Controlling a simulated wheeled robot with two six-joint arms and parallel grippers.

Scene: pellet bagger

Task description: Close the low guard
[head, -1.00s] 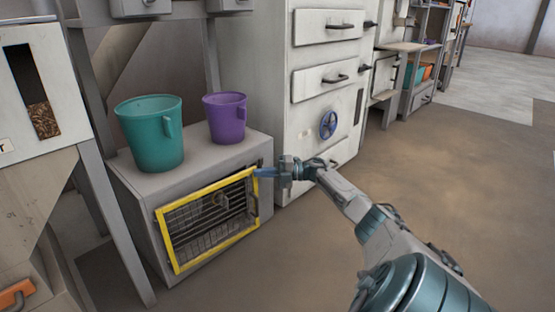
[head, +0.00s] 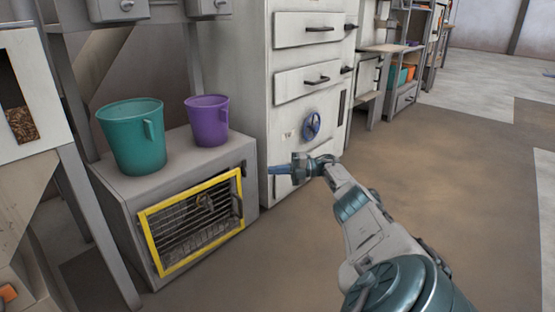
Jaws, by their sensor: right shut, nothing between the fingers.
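The low guard (head: 191,262) is a yellow-framed wire mesh panel on the front of a low grey cabinet (head: 118,197). Its frame looks flat against the cabinet front, with no clear gap visible. A dark handle or latch (head: 237,206) shows at its right side. Dim machine parts show behind the mesh. My right gripper (head: 274,170) is shut and empty, pointing left. In the picture it is just right of the guard's upper right corner, apart from it. My left gripper is not in view.
A teal bucket (head: 133,142) and a purple bucket (head: 207,122) stand on the cabinet top. A tall white drawer cabinet (head: 290,100) with a blue handwheel (head: 312,125) stands behind my right gripper. The floor (head: 455,190) to the right is clear.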

